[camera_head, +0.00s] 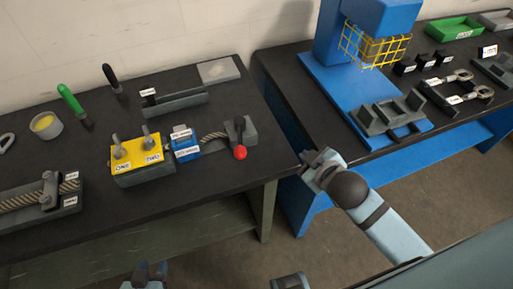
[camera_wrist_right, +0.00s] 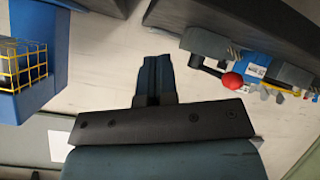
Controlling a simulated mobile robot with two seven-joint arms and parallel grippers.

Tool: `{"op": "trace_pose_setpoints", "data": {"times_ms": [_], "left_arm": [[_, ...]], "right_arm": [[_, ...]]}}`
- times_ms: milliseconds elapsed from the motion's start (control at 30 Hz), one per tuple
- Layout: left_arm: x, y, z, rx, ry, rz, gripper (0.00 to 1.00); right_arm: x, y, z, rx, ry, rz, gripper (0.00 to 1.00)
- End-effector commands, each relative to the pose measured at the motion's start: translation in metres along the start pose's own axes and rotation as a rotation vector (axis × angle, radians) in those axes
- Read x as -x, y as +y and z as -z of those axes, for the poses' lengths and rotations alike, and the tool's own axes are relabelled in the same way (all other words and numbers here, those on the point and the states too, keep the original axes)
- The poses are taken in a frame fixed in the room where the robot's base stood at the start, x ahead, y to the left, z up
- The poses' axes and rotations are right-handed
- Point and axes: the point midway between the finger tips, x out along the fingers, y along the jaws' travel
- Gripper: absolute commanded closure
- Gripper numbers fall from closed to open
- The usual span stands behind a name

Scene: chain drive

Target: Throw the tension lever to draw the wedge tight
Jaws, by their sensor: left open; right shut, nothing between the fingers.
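The tension lever is a dark handle with a red ball (camera_head: 240,152) on a grey block (camera_head: 248,133) at the right end of the chain rig. Its ball leans toward the table's front edge. A blue labelled block (camera_head: 186,150), perhaps the wedge, sits between the yellow block (camera_head: 142,172) and a rope leading to the lever block. My right gripper (camera_head: 318,158) is shut and empty, off the table's right corner, apart from the lever. In the right wrist view its fingers (camera_wrist_right: 156,78) are together, with the red ball (camera_wrist_right: 232,80) to their right. My left gripper (camera_head: 150,268) is open at the bottom edge, mostly cut off.
The yellow block carries two pegs marked ONE and TWO. A rope fixture (camera_head: 40,200), a cup (camera_head: 46,125), a green-handled tool (camera_head: 72,102) and a grey tray (camera_head: 173,103) share the dark table. A blue press (camera_head: 345,95) stands on the second table, right.

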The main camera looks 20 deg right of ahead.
Motion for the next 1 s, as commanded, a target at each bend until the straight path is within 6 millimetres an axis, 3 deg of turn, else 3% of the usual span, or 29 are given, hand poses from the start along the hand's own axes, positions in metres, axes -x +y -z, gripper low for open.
{"op": "trace_pose_setpoints", "data": {"times_ms": [400, 533, 700, 1000], "left_arm": [[-0.001, -0.001, 0.0, -0.001, 0.004, 0.0, 0.57], [-0.001, -0.001, 0.0, -0.001, 0.004, 0.0, 0.57], [-0.001, -0.001, -0.001, -0.001, 0.002, 0.0, 0.57], [-0.002, -0.001, -0.003, -0.001, -0.001, 0.001, 0.57]], "right_arm": [[-0.043, 0.022, 0.092, 0.509, 0.652, -0.066, 1.0], [-0.045, 0.019, 0.107, 0.714, 0.876, -0.023, 1.0], [-0.045, 0.019, 0.101, 0.988, 1.13, 0.096, 1.0], [-0.039, 0.042, 0.055, 1.328, 1.389, 0.386, 1.0]]}}
